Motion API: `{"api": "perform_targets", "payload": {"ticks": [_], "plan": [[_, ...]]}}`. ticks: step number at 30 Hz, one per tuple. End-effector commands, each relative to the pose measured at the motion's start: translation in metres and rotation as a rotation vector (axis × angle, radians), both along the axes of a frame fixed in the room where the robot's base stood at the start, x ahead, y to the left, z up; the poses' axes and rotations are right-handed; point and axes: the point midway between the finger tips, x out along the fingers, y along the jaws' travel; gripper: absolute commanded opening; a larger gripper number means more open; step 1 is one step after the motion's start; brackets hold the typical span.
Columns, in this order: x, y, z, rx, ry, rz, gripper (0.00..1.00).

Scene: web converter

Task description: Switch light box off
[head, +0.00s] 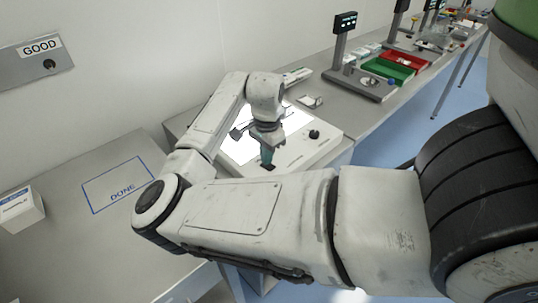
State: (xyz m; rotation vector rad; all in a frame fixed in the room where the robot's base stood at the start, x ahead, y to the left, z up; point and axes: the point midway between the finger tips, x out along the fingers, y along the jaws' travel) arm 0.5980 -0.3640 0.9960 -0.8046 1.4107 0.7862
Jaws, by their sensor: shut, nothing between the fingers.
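The light box (318,152) sits on the bench in the middle of the head view, and its white panel is brightly lit. A dark round knob (314,134) stands on its right side. A small dark part, possibly a switch, shows on the front edge, at the fingertips. My gripper (268,163) is shut and points down over the front edge of the box, to the left of the knob. Whether the fingertips touch the box cannot be told. My arm hides part of the lit panel and of the front edge.
A left bench (60,245) carries a blue "DONE" outline (116,184) and a small white box (18,209). A "GOOD" wall panel (37,62) hangs above. A scale with a display (345,22) and green (388,70) and red (404,60) trays stand farther right.

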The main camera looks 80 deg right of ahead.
Motion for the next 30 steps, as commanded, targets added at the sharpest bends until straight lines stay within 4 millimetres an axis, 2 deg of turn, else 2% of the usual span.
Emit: {"api": "perform_targets", "payload": {"ticks": [19,30], "plan": [[-0.013,0.008,0.006,-0.001,0.001,-0.002,0.00],[-0.013,0.007,0.008,-0.001,-0.001,-0.001,0.00]]}}
